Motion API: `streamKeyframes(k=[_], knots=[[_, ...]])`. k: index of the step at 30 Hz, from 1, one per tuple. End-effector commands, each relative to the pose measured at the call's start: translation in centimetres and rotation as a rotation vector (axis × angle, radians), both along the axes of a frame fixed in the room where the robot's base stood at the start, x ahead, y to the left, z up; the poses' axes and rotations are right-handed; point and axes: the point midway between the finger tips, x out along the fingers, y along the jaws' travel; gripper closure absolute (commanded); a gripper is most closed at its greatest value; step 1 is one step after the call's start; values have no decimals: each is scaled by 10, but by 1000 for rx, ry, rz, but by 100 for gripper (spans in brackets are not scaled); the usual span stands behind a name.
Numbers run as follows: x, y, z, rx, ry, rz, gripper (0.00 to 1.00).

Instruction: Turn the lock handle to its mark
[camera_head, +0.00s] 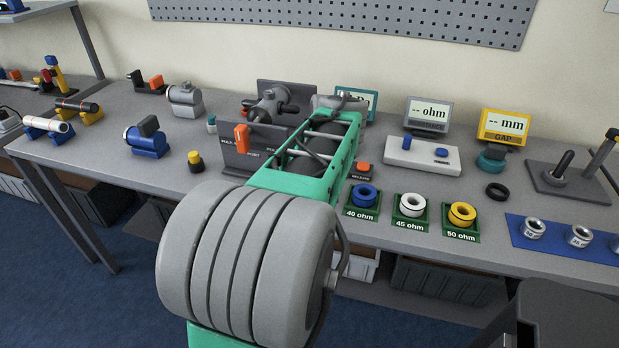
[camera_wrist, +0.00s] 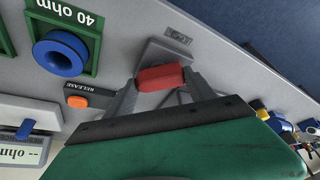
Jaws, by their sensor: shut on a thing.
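The lock handle seems to be the red block (camera_wrist: 160,77) in the wrist view, by a small grey plate with a label too small to read. My gripper (camera_wrist: 159,81) is shut on it, with one grey finger at each side. The handle lies slightly tilted in the picture. I cannot make out a mark for it. In the head view my green and grey arm reaches across the table and hides the handle and fingertips.
The orange RELEASE button (camera_wrist: 76,101) and blue 40 ohm ring (camera_wrist: 60,53) are close by. In the head view, a dark panel with an orange lever (camera_head: 241,138) stands left of my arm. White (camera_head: 411,205) and yellow (camera_head: 462,214) rings sit at right.

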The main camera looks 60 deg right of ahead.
Motion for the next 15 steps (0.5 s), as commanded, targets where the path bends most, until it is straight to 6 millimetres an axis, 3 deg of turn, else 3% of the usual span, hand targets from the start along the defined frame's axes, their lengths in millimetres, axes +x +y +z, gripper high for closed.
streamKeyframes(k=[15], knots=[[-2, -3, 2, 2, -1, 485, 77]])
